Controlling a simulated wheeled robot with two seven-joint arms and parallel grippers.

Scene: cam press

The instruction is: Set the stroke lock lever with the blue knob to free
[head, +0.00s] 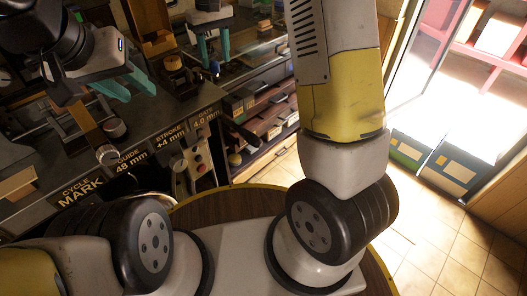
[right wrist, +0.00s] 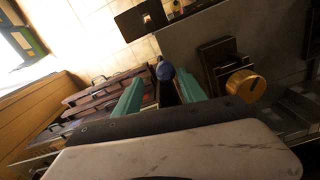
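The blue knob (right wrist: 166,70) shows in the right wrist view, on a dark lever that lies beyond and between my right fingertips. I cannot tell its depth relative to the fingertips or which setting the lever is at. My left gripper (head: 125,84) is open and empty above the left part of the press.
A brass knob (right wrist: 246,86) on a dark block stands right of my right fingers.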

